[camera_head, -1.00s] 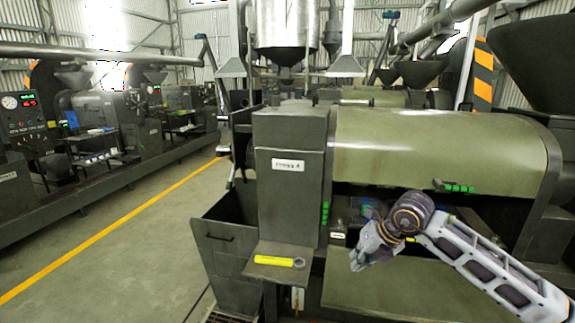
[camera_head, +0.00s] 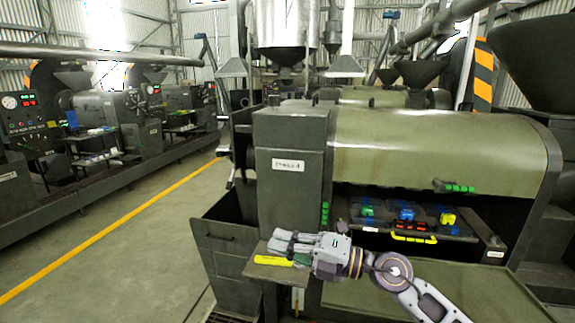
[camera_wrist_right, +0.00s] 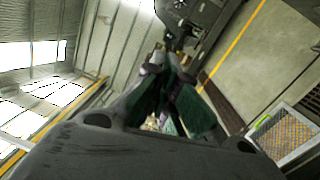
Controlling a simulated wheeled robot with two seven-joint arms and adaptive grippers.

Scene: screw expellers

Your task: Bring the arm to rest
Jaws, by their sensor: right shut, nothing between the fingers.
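My right arm comes in from the lower right in the head view. Its gripper (camera_head: 280,243) is over the small shelf (camera_head: 262,272) on the front of the press, pointing left. The gripper is shut with nothing between its fingers. In the right wrist view its dark green finger pads (camera_wrist_right: 172,108) show close together. A yellow tool (camera_head: 270,260) lies on the shelf, partly hidden behind the gripper; whether they touch I cannot tell. My left gripper is in neither view.
The screw press with its olive cover (camera_head: 430,145) fills the right side. Its open bay holds a tray with a yellow handle (camera_head: 413,239) and blue, green and yellow parts. A dark bin (camera_head: 225,245) stands left of the shelf. The floor with a yellow line (camera_head: 120,228) is clear.

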